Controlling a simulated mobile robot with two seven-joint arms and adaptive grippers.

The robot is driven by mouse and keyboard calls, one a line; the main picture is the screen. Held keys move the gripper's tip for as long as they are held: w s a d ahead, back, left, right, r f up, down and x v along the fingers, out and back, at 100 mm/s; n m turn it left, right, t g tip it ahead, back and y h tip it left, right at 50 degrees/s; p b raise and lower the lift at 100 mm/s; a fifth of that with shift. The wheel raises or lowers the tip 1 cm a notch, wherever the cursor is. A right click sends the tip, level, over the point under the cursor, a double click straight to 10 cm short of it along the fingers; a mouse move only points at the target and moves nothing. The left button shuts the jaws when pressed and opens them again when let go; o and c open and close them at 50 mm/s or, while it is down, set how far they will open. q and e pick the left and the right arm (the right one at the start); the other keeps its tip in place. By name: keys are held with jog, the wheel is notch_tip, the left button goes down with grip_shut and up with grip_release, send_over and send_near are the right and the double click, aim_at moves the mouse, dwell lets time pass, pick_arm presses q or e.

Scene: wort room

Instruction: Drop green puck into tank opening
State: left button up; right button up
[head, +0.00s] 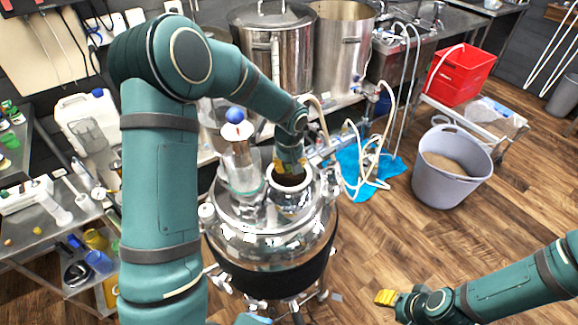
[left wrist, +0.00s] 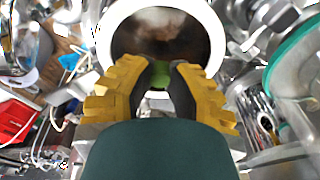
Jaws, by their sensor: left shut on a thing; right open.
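The steel tank (head: 262,240) stands in the middle of the head view. Its opening has a white rim (head: 290,192) and a dark brown inside; in the left wrist view the white-rimmed opening (left wrist: 222,30) fills the top middle. My left gripper (head: 290,165) is above the opening. In the left wrist view its yellow and black fingers (left wrist: 160,82) are shut on the green puck (left wrist: 161,79), which shows as a small patch between the fingertips, in front of the opening. In the head view the puck is hidden. My right gripper (head: 388,298) is open and empty, over the floor at lower right.
A glass vessel with a blue ball (head: 235,114) on top stands on the tank just left of the opening. Steel pots (head: 275,50) stand behind. A grey bucket (head: 450,190) and red bin (head: 460,75) are at right.

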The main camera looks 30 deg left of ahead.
pick_arm(q)
jog(key=o, duration=0.7)
jog(key=r, duration=0.8)
jog(key=s+r, duration=0.1)
jog(key=r, duration=0.3)
jog(key=shift+s+d, duration=0.1)
jog(key=shift+d, duration=0.25)
